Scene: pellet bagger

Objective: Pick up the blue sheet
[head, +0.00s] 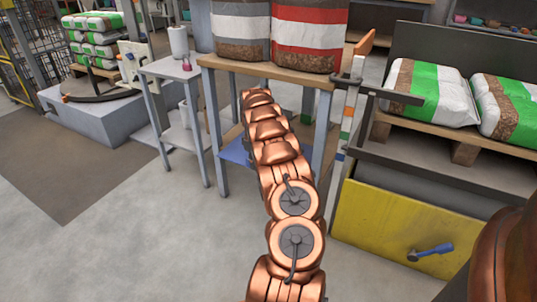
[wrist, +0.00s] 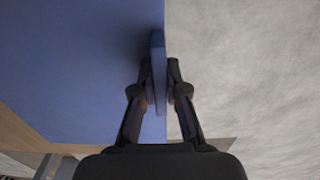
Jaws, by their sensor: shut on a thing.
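The blue sheet (head: 234,152) shows in the head view low between the legs of the wooden-topped table, partly hidden behind my arm. In the wrist view the blue sheet (wrist: 75,65) fills the left half, with its edge running up the middle. In the head view my arm reaches in under the tabletop and hides the gripper.
The wooden-topped table (head: 262,72) carries large bags (head: 308,38) above my arm. A small grey table (head: 168,68) stands to its left. A yellow panel (head: 388,225) and white-green bags (head: 425,90) on a pallet are at right. The floor at left front is clear.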

